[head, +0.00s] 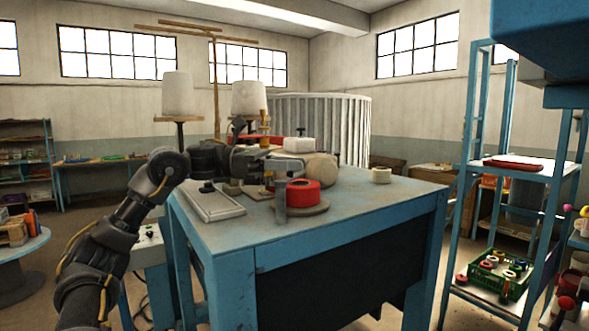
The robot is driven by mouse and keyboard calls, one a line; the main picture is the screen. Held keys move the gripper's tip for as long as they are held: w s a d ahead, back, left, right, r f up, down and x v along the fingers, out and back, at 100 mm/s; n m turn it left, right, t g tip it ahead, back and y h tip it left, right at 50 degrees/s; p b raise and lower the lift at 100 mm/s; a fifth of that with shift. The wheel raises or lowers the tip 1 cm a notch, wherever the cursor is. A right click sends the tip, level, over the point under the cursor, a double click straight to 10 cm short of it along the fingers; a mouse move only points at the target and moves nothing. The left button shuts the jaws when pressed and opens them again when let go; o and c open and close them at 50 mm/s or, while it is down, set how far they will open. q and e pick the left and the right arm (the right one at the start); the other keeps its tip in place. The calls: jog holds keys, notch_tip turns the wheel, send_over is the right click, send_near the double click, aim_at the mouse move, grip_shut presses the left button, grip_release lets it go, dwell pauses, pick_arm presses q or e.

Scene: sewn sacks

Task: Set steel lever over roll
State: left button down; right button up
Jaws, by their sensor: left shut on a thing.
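A red roll (303,193) sits on a round grey-brown disc (313,208) on the blue table. My left arm reaches in from the left, and my left gripper (279,173) is above and just left of the roll. It is shut on the steel lever (281,202), a narrow grey bar that shows upright in front of the roll's left side. The grip itself is small and partly hidden among the metal parts. I cannot tell whether the lever touches the roll. My right gripper is not in view.
The blue table (330,230) has a clear front and right part. A rounded tan sack (321,169) and a white block (299,145) stand behind the roll.

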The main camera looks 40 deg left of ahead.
pick_arm(q)
jog(key=c, duration=1.2)
grip_release()
jog(key=shift+a, duration=0.1)
jog(key=shift+s+a, duration=0.15)
jog(key=shift+a, duration=0.05)
jog(key=b+v, duration=0.2)
jog(key=v, duration=0.7)
jog(key=shift+s+a, duration=0.25)
jog(key=shift+a+f, duration=0.1)
jog(key=shift+a, duration=0.15)
jog(key=shift+s, duration=0.1)
